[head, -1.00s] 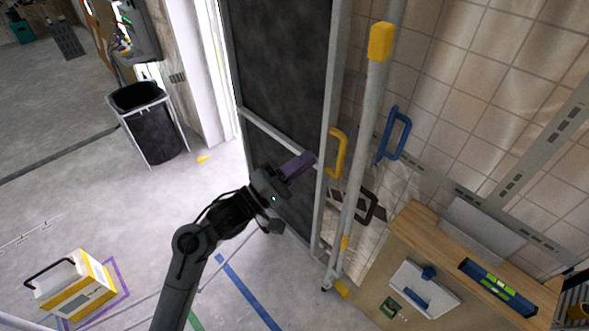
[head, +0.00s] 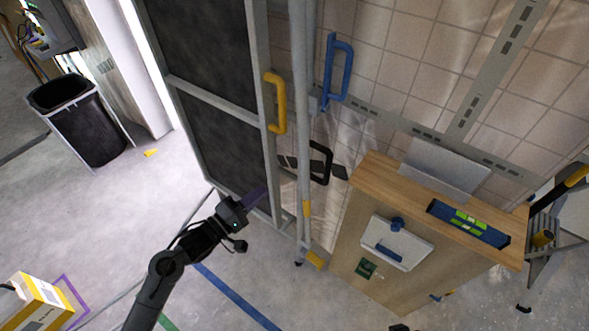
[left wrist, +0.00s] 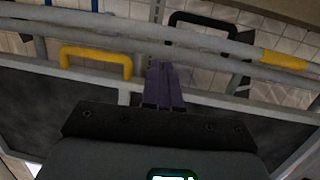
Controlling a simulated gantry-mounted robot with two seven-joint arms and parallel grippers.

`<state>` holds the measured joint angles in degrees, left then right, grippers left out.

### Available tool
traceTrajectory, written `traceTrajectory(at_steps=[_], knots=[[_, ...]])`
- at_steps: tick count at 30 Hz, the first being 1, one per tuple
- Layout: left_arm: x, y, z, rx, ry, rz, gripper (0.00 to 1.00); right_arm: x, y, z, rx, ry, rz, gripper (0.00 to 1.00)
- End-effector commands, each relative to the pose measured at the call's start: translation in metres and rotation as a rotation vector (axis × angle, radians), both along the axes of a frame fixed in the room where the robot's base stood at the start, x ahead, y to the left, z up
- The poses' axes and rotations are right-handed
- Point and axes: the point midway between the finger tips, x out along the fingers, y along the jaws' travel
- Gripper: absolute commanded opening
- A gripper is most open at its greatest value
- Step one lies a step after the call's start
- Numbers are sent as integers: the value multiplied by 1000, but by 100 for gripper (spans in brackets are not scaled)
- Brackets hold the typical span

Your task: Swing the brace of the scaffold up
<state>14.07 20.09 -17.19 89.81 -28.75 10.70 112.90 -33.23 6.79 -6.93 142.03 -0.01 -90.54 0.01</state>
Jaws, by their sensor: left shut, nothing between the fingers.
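The scaffold's upright grey pole (head: 305,150) has a yellow band low down and a yellow foot (head: 314,260). Beside it stands a dark panel (head: 220,135) in a grey frame with a yellow handle (head: 276,102). I cannot tell which bar is the brace. My left gripper (head: 256,196), with purple fingers, is shut and empty, in front of the panel's lower part. In the left wrist view the purple fingers (left wrist: 165,85) point at the grey bars. The yellow band (left wrist: 284,60) lies to their right, the yellow handle (left wrist: 97,58) to their left. My right gripper is out of view.
A blue handle (head: 338,70) and a black handle (head: 322,162) are near the tiled wall. A wooden cabinet (head: 345,235) with a level (head: 468,222) on top stands at the right. A black bin (head: 85,130) is at the left. The floor before the panel is mostly clear.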

Motion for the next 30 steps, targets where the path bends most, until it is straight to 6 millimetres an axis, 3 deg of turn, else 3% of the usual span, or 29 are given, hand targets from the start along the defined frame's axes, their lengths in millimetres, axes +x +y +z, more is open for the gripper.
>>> traceTrajectory(at_steps=[18, 30], knots=[[71, -76, 13, -1, -2, -1, 0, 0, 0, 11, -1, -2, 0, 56], [85, -92, 14, -1, -1, -1, 0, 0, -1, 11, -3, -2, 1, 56]])
